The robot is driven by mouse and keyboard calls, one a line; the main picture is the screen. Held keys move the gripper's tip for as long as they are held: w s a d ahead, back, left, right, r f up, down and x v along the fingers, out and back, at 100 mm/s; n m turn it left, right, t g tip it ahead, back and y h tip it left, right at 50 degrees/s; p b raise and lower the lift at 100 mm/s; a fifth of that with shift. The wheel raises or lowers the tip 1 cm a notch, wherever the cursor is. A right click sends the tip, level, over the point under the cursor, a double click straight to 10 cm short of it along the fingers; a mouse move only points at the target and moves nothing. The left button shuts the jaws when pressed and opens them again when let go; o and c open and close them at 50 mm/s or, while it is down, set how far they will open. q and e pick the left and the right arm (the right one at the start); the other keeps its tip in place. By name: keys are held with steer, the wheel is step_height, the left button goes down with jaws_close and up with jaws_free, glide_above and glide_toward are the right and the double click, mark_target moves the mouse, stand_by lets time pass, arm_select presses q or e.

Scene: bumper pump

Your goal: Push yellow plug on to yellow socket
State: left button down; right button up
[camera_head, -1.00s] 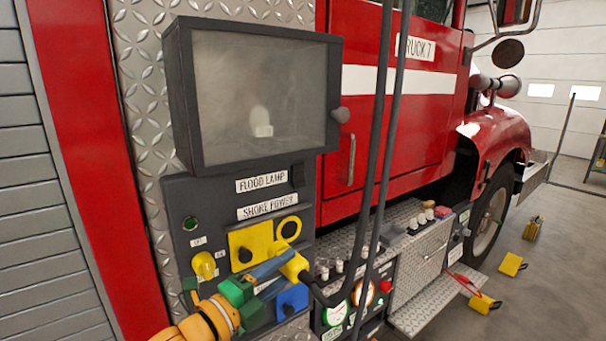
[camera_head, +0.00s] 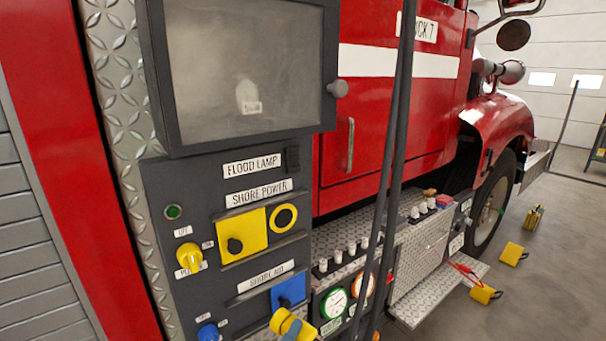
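The yellow plug (camera_head: 285,322) is at the bottom edge of the head view, below the panel's blue square plate. A blue-grey fingertip of my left gripper (camera_head: 293,331) lies against it; the rest of that gripper is below the picture. The gripper appears closed on the plug. The yellow socket (camera_head: 274,222) is a yellow ring with a dark centre under the SHORE POWER label. It stands well above the plug and apart from it. A yellow square plate (camera_head: 256,225) with a black knob is just left of the ring. My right gripper is not in view.
The dark panel (camera_head: 170,275) also carries a yellow knob (camera_head: 189,258), a blue knob (camera_head: 208,332) and a blue plate (camera_head: 289,290). Black hoses (camera_head: 397,150) hang to the right of the panel. A screen box (camera_head: 240,70) juts out above it.

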arm_select(q)
steer(key=s+a+n+y+b, duration=0.3)
steer(key=s+a+n+y, duration=0.7)
steer(key=s+a+y, duration=0.3)
steer(key=s+y, duration=0.1)
steer(key=y, duration=0.2)
steer(key=shift+a+r+g, duration=0.3)
steer(key=shift+a, duration=0.1)
steer(key=shift+w, duration=0.15)
